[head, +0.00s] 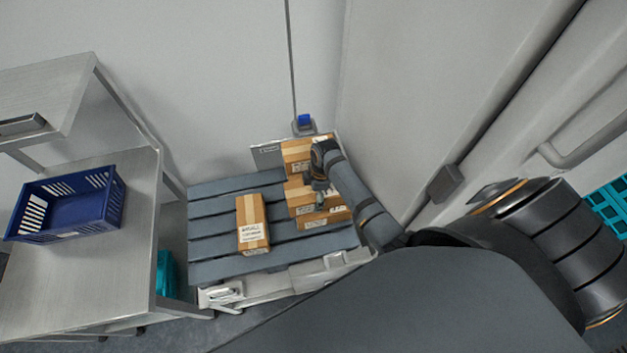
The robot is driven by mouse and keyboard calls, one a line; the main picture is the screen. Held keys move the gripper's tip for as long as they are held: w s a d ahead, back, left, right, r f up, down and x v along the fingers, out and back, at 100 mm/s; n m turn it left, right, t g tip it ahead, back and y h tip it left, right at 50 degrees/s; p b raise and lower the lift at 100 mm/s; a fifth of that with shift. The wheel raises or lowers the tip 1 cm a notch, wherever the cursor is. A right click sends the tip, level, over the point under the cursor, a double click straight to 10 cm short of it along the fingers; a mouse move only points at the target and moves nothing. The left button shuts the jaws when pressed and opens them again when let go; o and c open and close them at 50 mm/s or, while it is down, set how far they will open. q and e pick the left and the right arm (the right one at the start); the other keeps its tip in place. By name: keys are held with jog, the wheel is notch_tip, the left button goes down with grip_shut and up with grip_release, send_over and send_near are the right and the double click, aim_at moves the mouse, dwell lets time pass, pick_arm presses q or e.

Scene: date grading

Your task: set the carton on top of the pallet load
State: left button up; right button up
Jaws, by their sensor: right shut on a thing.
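My right gripper (319,186) reaches down from the right over the stacked cartons on the pallet. It is shut on a brown taped carton (302,194), whose right side is partly hidden by the gripper and arm. This held carton is over another carton (323,219) in the front right of the load; I cannot tell whether they touch. Another carton (296,150) stands behind, partly covered by my arm. A single carton (252,226) with a printed label lies apart at the left on the grey slatted pallet (212,228). My left gripper is not in view.
A steel table (100,275) with a blue crate (70,206) stands left of the pallet.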

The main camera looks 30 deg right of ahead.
jog(key=o, duration=1.4)
jog(key=shift+f, duration=0.1)
jog(key=shift+o, duration=1)
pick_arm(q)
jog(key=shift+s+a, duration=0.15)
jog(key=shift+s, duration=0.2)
pick_arm(e)
jog(key=r, duration=0.4)
jog(key=d+r, duration=0.1)
jog(key=r, duration=0.7)
jog(key=shift+s+d+r, duration=0.1)
jog(key=shift+s+d, duration=0.05)
jog(key=shift+d, duration=0.2)
